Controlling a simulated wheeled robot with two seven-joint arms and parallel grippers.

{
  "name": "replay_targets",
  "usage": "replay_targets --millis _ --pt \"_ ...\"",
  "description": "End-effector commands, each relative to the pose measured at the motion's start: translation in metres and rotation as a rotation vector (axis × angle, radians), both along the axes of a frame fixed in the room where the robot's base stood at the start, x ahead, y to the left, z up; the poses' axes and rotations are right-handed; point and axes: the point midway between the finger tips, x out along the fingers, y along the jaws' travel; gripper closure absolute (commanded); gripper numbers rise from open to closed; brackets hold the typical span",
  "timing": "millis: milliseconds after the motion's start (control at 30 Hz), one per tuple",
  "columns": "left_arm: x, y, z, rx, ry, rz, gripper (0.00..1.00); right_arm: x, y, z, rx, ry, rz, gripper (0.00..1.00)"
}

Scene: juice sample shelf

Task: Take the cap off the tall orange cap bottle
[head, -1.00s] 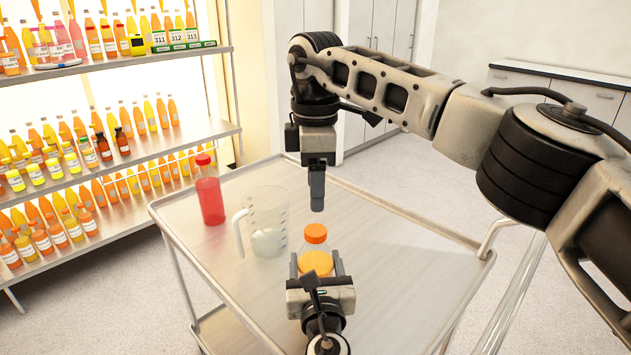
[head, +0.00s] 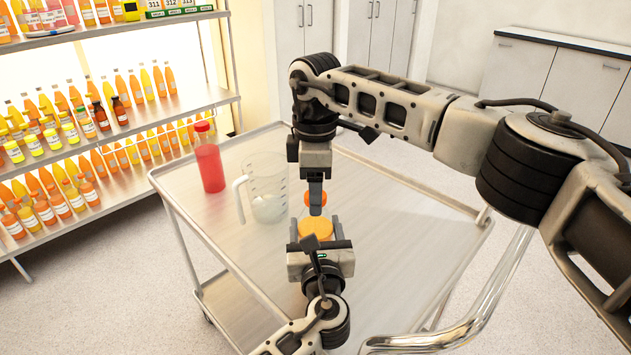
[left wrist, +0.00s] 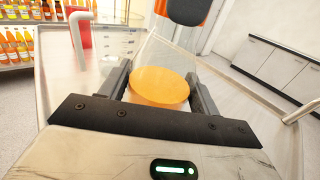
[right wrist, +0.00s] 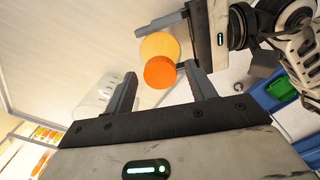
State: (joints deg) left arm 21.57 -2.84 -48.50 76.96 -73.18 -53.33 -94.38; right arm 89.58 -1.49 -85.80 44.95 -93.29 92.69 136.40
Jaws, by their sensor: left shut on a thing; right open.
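The tall clear bottle has an orange cap (head: 309,198) on top and amber contents (head: 315,229) lower down. In the left wrist view its clear wall (left wrist: 165,55) rises from the amber disc, with the cap partly hidden at the top edge. My left gripper (head: 320,232) is shut on the bottle's body, one finger on each side. My right gripper (head: 316,205) points down from above, open. In the right wrist view the cap (right wrist: 160,72) shows between its fingertips, with gaps on both sides. The bottle's base is hidden; I cannot tell whether it touches the cart.
A clear measuring jug (head: 268,190) and a red bottle (head: 209,160) stand on the cart (head: 410,230), left of the held bottle. The cart's right side is clear. Shelves of juice bottles (head: 120,175) stand at the left. A green bin (right wrist: 284,87) shows at right in the right wrist view.

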Motion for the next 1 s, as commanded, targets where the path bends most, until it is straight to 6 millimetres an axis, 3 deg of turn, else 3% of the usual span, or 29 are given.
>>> replay_targets --millis 67,200,233,433,567,1000 --pt "-0.0002 0.0006 -0.0014 0.003 0.002 0.001 1.0 0.0001 -0.0001 0.0 0.0 0.0 0.0 0.47" --pt "-0.0001 0.0005 -0.0014 0.003 0.002 0.001 1.0 0.0001 -0.0001 0.0003 0.0 0.0 0.0 0.86" --pt "-0.0001 0.0005 -0.0014 0.003 0.002 0.001 1.0 0.0001 -0.0001 0.0003 0.0 0.0 0.0 0.92" --pt "-0.0001 0.0005 -0.0014 0.003 0.002 0.001 1.0 0.0002 0.0 0.0006 0.001 -0.001 0.01 0.92" --pt "-0.0001 0.0005 -0.0014 0.003 0.002 0.001 1.0 0.0002 0.0 0.0009 0.001 -0.001 0.147 0.92" --pt "-0.0002 0.0004 -0.0014 0.003 0.002 0.001 1.0 0.0002 0.0006 0.0018 -0.001 -0.002 1.236 0.92"
